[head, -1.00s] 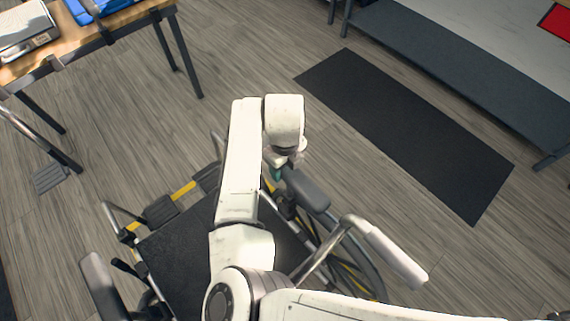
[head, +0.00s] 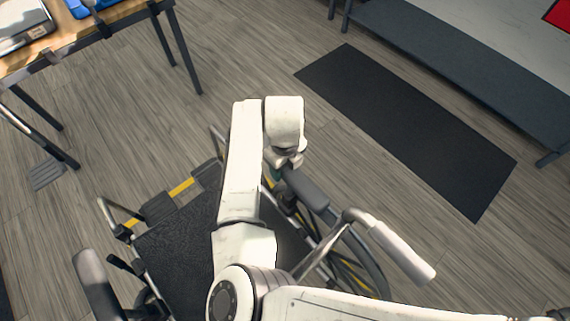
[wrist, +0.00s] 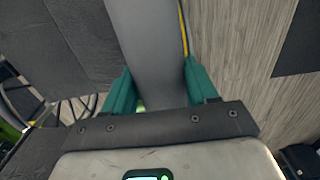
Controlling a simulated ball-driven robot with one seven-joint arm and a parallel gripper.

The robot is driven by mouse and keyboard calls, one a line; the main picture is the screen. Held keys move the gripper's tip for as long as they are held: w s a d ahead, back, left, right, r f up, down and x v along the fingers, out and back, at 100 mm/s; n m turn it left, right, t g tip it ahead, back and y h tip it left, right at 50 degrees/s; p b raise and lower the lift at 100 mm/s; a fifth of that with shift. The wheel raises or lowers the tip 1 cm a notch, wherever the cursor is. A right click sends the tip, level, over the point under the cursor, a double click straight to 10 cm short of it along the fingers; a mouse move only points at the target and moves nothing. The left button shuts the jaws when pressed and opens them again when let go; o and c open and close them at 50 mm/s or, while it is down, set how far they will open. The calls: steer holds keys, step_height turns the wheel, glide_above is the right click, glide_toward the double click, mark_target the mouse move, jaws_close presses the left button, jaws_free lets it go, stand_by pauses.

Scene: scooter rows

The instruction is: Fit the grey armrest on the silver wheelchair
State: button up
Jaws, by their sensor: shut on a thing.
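The silver wheelchair (head: 175,255) stands below and ahead of me in the head view, with a black seat, a silver push handle and yellow strips. The grey armrest (head: 306,191) is on the chair's right side in the picture, running beside the seat. My gripper (head: 280,173) is at its far end, partly hidden behind my wrist. In the wrist view, the green fingers of my gripper (wrist: 160,82) are shut on the grey armrest (wrist: 147,40), one on each side. The joint beneath the armrest is hidden, so I cannot tell whether it is seated.
A wooden-topped table (head: 120,18) stands at the upper left. A black mat (head: 405,130) lies on the floor at the right, before a low grey bench (head: 460,65). The floor between chair and mat is clear.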

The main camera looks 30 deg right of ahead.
steer(key=shift+f, duration=0.15)
steer(key=o, duration=1.5)
step_height(320, 180, up, 11)
steer(key=shift+f, duration=0.1)
